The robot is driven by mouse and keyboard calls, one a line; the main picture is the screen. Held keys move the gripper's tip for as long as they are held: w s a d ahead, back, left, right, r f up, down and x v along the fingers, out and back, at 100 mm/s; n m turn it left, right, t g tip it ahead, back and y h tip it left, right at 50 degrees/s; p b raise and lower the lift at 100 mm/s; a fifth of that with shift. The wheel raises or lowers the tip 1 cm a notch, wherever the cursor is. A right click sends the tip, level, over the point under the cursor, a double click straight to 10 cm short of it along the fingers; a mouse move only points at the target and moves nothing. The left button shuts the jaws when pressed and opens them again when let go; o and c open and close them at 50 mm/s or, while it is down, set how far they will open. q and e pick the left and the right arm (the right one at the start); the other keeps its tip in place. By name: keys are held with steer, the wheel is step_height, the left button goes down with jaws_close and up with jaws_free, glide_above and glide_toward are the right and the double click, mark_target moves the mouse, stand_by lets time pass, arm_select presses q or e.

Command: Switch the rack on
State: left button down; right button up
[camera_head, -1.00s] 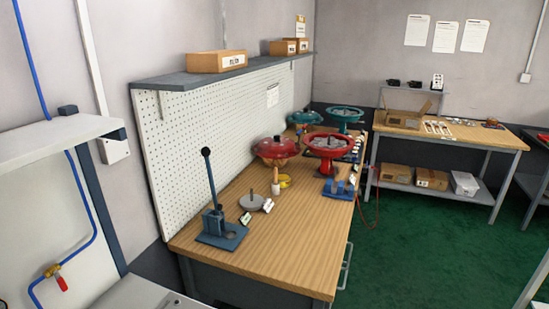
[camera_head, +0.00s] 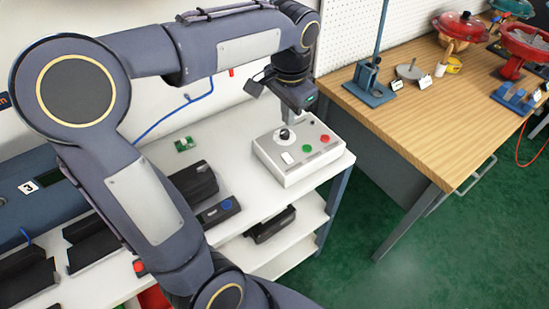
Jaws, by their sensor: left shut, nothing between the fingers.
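A light grey control box (camera_head: 295,172) sits on the white bench (camera_head: 240,135) in the head view. My left gripper (camera_head: 292,119) points down at the back of the box, close to the knob. It is shut and empty. I cannot tell whether the fingertips touch the box. My right gripper is not in view.
A small green circuit board (camera_head: 185,144) lies on the bench left of the box. A dark device with a blue button (camera_head: 219,211) is at the front edge. A wooden table (camera_head: 425,115) with a blue lever press (camera_head: 369,84) stands to the right.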

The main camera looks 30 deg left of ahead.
mark_target(287, 158)
arm_select(q)
steer(key=shift+w+a+f+m+y, duration=0.15)
steer(key=shift+w+f+y, duration=0.1)
steer(key=shift+w, duration=0.3)
steer(key=shift+w+a+f+m+y, duration=0.15)
steer(key=shift+w+f, duration=0.1)
steer(key=shift+w, duration=0.25)
steer(key=shift+d+f, duration=0.1)
steer(key=shift+f, duration=0.05)
steer(key=f, duration=0.4)
steer(key=a+f, duration=0.1)
steer(key=f, duration=0.8)
steer(key=shift+w+a+f, duration=0.35)
steer(key=shift+a, duration=0.05)
